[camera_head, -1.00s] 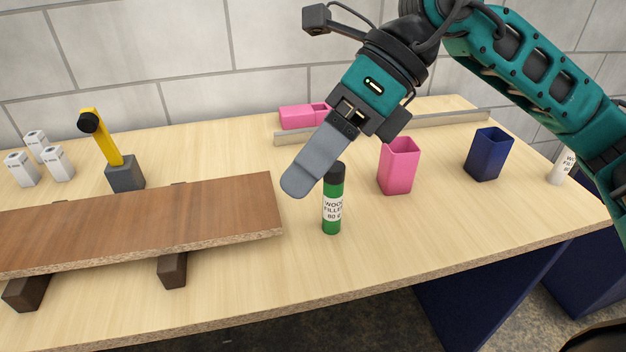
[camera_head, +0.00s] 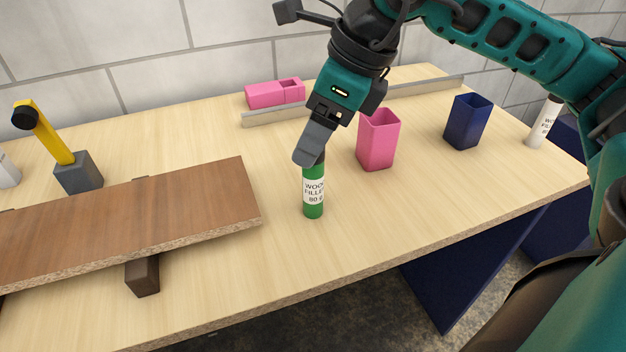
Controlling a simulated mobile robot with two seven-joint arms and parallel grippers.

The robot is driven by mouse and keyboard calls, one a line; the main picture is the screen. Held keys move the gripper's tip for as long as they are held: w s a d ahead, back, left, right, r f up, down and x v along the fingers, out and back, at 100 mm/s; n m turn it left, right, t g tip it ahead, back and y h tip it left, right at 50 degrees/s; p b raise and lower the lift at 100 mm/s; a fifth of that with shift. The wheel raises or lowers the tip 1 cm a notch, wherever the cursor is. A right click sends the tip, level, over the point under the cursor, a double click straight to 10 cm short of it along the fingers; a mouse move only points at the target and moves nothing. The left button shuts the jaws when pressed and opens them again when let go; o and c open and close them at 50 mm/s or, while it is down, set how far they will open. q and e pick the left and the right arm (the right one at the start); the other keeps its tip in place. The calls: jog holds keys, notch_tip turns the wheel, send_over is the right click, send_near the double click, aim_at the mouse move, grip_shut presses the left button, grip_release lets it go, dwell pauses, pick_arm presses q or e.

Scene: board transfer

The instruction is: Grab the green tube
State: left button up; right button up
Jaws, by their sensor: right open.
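The green tube (camera_head: 314,190) stands upright on the light wooden table. It has a white label reading wood filler, and its dark cap is mostly hidden behind my gripper. My right gripper (camera_head: 308,152) is over the top of the tube, its grey fingers pointing down. Its jaws are open, but I see mainly one finger, and I cannot tell whether they touch or straddle the cap. My left gripper is not in view.
A brown board (camera_head: 130,220) on dark supports lies left of the tube. A pink cup (camera_head: 378,142) and dark blue cup (camera_head: 467,122) stand to the right. A pink box (camera_head: 272,95) and a metal strip (camera_head: 425,87) are behind. The table's front edge is near.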

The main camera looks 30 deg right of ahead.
aim_at(313, 181)
jog(key=x, duration=0.4)
jog(key=shift+d+f, duration=0.2)
jog(key=shift+f, duration=0.1)
jog(key=c, duration=1.1)
